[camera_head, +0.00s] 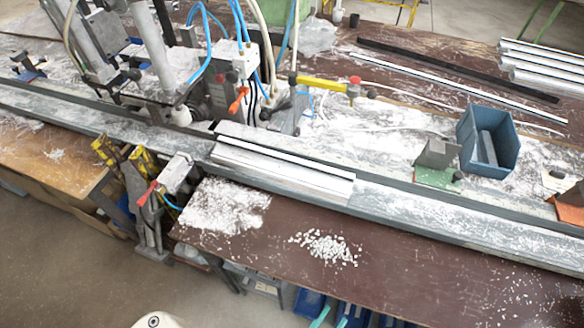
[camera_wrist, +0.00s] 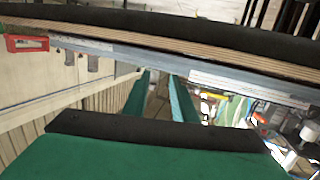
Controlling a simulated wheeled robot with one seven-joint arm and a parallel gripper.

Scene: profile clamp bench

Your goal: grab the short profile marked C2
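Silver profiles (camera_head: 282,172) lie side by side along the long metal rail in the middle of the bench in the head view. Short grey pieces (camera_head: 487,148) stand in a blue bin (camera_head: 507,150) at the right. More silver profiles (camera_head: 545,65) lie stacked at the far right. No C2 mark is readable on any of them. My gripper's fingers are not recognisable in either view, and no profile is clearly seen in the wrist view.
A clamp machine with blue hoses (camera_head: 240,40) stands at the back left. Clamps with yellow and red handles (camera_head: 150,185) sit at the front edge. White chips (camera_head: 325,247) lie on the brown board. The wrist view shows a green surface (camera_wrist: 140,160) close up.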

